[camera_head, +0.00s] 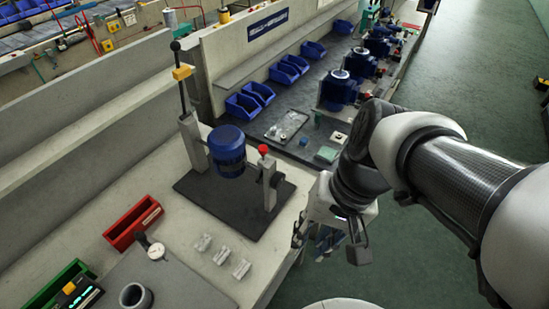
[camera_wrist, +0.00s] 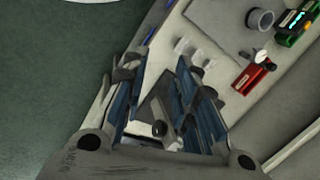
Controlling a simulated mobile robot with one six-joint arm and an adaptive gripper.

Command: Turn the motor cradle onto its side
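The motor cradle holds a blue motor (camera_head: 228,150) between two grey posts on a black base plate (camera_head: 235,200), on the near bench in the head view. The motor's axis looks roughly upright. A tall lever with a yellow block (camera_head: 182,72) and dark knob rises at the left post. A red knob (camera_head: 263,149) tops a small part at the right post. My gripper (camera_head: 329,242) is open and empty, right of the cradle beyond the bench edge, apart from it. In the wrist view, a dark ball-ended part shows between my open fingers (camera_wrist: 160,95); I cannot tell what it is.
Several small grey blocks (camera_head: 222,256) lie in front of the base plate. A red bin (camera_head: 133,223), a dial gauge (camera_head: 155,250) and a grey cup (camera_head: 135,297) stand at the left front. Blue bins (camera_head: 242,107) and more motors line the back bench. Floor at right is clear.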

